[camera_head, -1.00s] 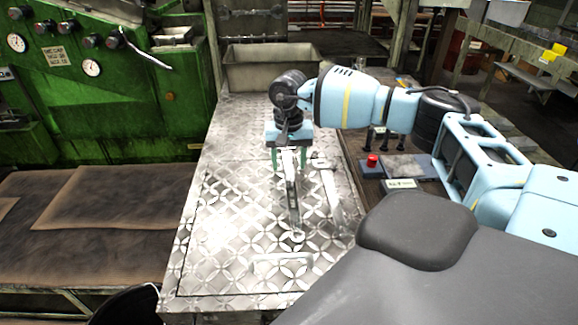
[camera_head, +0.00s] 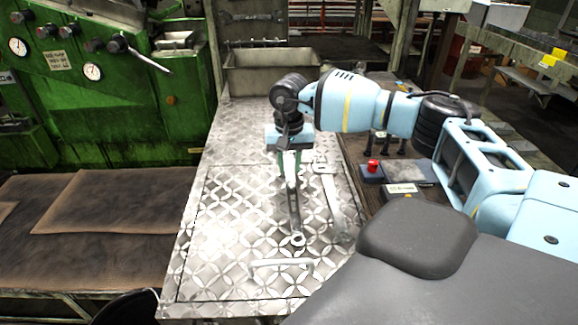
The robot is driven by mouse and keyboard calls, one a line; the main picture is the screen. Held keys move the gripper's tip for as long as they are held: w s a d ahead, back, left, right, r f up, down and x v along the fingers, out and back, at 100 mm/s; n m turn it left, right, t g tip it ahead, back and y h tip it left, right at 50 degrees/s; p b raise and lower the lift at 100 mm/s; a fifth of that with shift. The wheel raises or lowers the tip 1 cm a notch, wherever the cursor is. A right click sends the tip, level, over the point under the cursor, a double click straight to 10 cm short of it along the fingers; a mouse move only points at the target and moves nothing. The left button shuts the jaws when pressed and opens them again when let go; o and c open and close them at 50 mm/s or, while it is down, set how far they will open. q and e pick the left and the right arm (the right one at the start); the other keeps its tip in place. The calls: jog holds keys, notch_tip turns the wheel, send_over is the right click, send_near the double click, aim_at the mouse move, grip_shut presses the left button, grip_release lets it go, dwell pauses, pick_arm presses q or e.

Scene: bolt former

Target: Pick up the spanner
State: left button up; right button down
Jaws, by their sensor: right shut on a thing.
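The spanner (camera_head: 294,212) is a long grey metal tool with a ring at its near end, over the patterned metal plate (camera_head: 225,215). My right gripper (camera_head: 290,165) points down and is shut on the spanner near its far end. The fingers hide part of that end. I cannot tell whether the spanner is clear of the plate. My left gripper is not in view.
A pale, spanner-like shape (camera_head: 331,195) lies to the right; it may be a shadow. A handle (camera_head: 281,263) is on the plate's near part. A metal bin (camera_head: 270,75) stands behind. A red button (camera_head: 373,165) sits on a box at right. The green machine (camera_head: 110,110) stands left.

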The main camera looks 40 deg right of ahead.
aim_at(288, 170)
jog(key=shift+w+r, duration=0.1)
jog(key=shift+r, duration=0.45)
notch_tip(288, 170, up, 2)
jog(key=shift+r, duration=0.15)
jog(key=s, duration=0.5)
jog(key=s+a+r, duration=0.1)
jog(key=s, duration=0.4)
jog(key=s+b, duration=0.1)
jog(key=s, duration=0.5)
jog(key=shift+a+r, duration=0.25)
jog(key=shift+a, duration=0.15)
jog(key=shift+s, duration=0.15)
